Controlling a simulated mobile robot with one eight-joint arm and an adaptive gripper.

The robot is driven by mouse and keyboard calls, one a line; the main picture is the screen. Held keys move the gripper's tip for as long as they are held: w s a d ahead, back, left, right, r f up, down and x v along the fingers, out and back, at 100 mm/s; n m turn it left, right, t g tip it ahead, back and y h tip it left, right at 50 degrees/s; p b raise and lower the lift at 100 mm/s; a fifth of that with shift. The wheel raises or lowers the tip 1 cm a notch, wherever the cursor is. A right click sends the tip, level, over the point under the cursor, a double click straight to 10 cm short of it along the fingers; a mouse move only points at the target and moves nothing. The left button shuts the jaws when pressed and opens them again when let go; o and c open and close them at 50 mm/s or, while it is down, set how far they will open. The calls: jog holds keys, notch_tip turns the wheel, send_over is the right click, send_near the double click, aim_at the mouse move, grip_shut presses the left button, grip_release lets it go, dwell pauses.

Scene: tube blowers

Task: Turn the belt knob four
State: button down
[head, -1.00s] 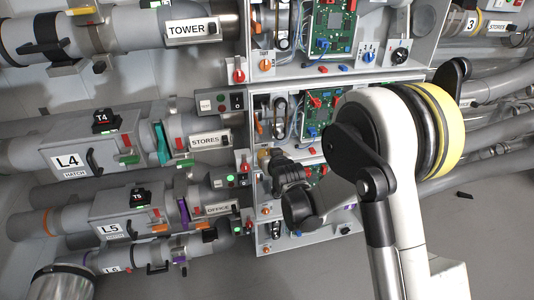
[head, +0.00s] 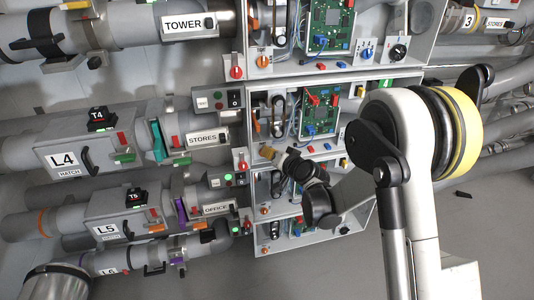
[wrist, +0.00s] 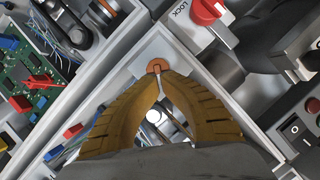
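An orange round knob (wrist: 155,66), which looks like the belt knob, sits on a pale plate at the box's corner in the wrist view. My gripper (wrist: 158,77) has its two yellow-brown fingers drawn together, with their tips at the knob's raised grip. The tips hide part of the knob. In the head view my gripper (head: 266,153) reaches the lower left corner of the open box (head: 340,135) in the row of the L4 hatch (head: 65,160). It hides the knob there.
A red LOCK switch (wrist: 207,12) is close by in the wrist view, with a black rocker switch (wrist: 294,126) to the right. A green circuit board (wrist: 28,70) with wires lies on the left. Similar boxes stand above and below in the head view.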

jog(key=shift+w+d+f+m+t+y, duration=0.25)
jog(key=shift+m+y, duration=0.4)
jog(key=shift+m, duration=0.8)
jog(key=shift+s+d+f+m+t+y, duration=0.1)
jog(key=shift+f+m+t+y, duration=0.2)
jog(key=shift+m+y, duration=0.8)
jog(key=shift+w+d+f+m+t+y, duration=0.1)
jog(key=shift+f+m+t+y, duration=0.2)
jog(key=shift+m, duration=1.55)
jog(key=c, duration=1.5)
grip_release()
jog(key=shift+a, duration=0.1)
notch_tip(320, 180, up, 10)
